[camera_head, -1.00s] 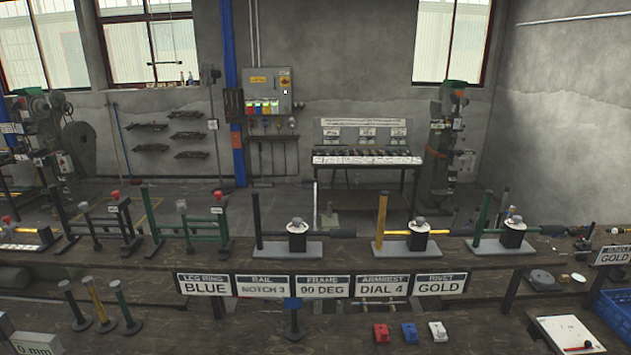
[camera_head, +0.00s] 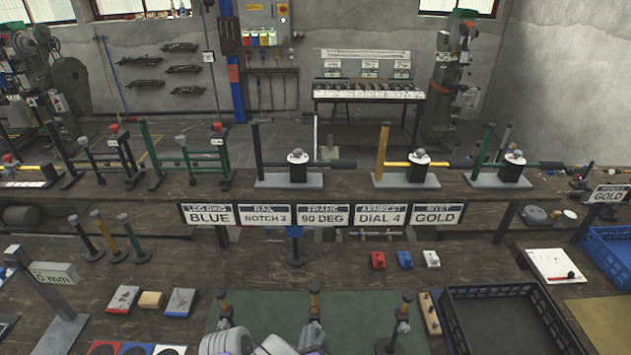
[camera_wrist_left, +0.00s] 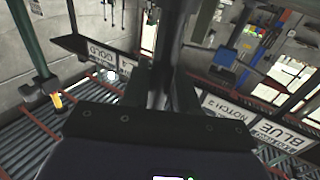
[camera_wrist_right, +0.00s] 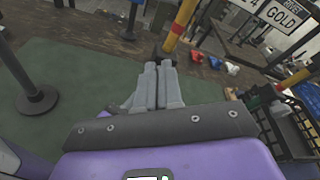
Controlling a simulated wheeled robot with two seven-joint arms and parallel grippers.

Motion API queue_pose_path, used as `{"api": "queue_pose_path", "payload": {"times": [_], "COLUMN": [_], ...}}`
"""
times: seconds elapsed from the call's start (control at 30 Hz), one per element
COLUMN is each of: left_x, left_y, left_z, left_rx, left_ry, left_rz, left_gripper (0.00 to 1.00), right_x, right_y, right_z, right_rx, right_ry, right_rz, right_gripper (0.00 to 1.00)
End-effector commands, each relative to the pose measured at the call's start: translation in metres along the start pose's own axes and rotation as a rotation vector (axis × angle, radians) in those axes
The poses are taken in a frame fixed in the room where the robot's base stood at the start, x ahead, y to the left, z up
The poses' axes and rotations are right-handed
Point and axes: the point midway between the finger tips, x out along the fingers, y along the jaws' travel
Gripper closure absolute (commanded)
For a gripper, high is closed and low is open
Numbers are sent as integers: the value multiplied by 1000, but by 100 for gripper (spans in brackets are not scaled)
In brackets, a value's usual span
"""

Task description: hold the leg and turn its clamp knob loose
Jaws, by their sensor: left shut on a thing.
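I cannot make out a knob there. In the left wrist view my left gripper (camera_wrist_left: 158,90) is shut on a dark upright leg (camera_wrist_left: 160,50). Its fingertips are dim.
A black tray (camera_head: 498,292) stands right of the mat (camera_head: 365,308), beside a small wooden block (camera_head: 430,312). Red, blue and white blocks lie beyond. Signs (camera_head: 323,216) and a rear bench with fixtures stand behind. A post with a 0 mm plate (camera_head: 55,273) is at left.

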Motion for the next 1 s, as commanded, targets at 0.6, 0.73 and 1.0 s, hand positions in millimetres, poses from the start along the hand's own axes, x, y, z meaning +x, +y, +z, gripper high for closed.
{"api": "queue_pose_path", "payload": {"times": [0.6,0.73,1.0], "left_x": [-3,-3,-3], "left_y": [10,10,10], "left_z": [4,4,5], "left_rx": [-10,-10,-10], "left_ry": [-15,-15,-15], "left_rz": [20,20,21], "left_gripper": [100,100,100], "right_x": [2,1,0], "right_y": [13,13,15], "right_z": [-1,-1,5], "right_rx": [3,3,5], "right_ry": [-5,-5,-8], "right_rz": [6,5,5], "right_gripper": [100,100,100]}}
